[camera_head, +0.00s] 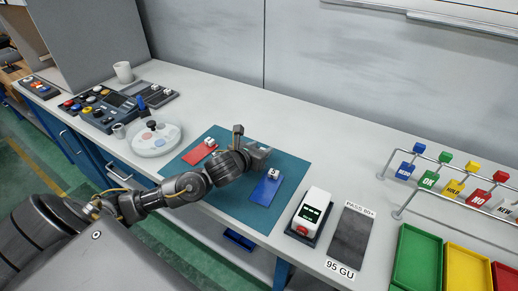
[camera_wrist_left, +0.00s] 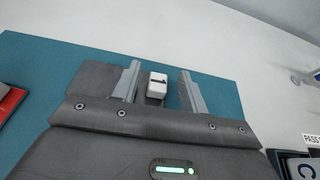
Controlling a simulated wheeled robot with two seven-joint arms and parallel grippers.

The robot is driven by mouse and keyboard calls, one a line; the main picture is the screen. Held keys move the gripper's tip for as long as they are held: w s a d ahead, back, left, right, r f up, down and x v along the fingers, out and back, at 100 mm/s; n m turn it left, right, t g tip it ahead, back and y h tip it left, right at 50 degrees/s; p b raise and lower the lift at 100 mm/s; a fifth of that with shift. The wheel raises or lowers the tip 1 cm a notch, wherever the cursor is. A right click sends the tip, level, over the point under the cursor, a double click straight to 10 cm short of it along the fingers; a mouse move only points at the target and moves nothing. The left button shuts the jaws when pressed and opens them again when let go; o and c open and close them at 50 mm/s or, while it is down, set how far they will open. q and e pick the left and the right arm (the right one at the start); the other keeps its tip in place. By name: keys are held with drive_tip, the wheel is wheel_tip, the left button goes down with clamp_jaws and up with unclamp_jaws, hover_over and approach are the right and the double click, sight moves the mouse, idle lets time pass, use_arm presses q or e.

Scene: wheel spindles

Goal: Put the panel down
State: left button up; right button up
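A blue panel (camera_head: 266,190) with a small white switch block at its far end lies on the teal mat (camera_head: 222,190). A red panel (camera_head: 200,152) with a similar white block lies on the mat's left part. My left gripper (camera_head: 251,145) is low over the mat, just beyond the blue panel. In the left wrist view its fingers (camera_wrist_left: 157,90) are open, with a white block (camera_wrist_left: 157,78) showing between them and gaps on both sides. The palm hides what is under it. The red panel's edge shows at the far left (camera_wrist_left: 8,100). My right gripper is not in view.
A white device with a red button (camera_head: 312,208) and a dark pad marked PASS (camera_head: 350,236) stand right of the mat. A round white dish (camera_head: 154,145) is at its left. Coloured trays (camera_head: 418,258) and a tag rack (camera_head: 400,212) are at the right.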

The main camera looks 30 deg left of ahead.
use_arm(q)
drive_tip(key=shift+s+r, duration=0.1)
drive_tip(key=shift+r, duration=0.1)
drive_tip(key=b+v, duration=0.2)
drive_tip(key=v, duration=0.6)
drive_tip(key=shift+s+f+b, duration=0.1)
drive_tip(key=shift+s+b, duration=0.1)
drive_tip(key=shift+b, duration=0.15)
drive_tip(key=r+p, duration=0.1)
drive_tip(key=s+d+p, duration=0.1)
drive_tip(key=p, duration=0.1)
drive_tip(key=shift+r, duration=0.4)
drive_tip(key=shift+s+r+p, duration=0.15)
drive_tip(key=shift+s+p, duration=0.35)
drive_tip(key=shift+p, duration=0.25)
drive_tip(key=shift+s+a+p, duration=0.3)
drive_tip(key=shift+s+p, duration=0.05)
drive_tip(key=shift+p, duration=0.1)
drive_tip(key=shift+s+a, duration=0.1)
drive_tip(key=shift+s, duration=0.05)
drive_tip(key=shift+o, duration=0.4)
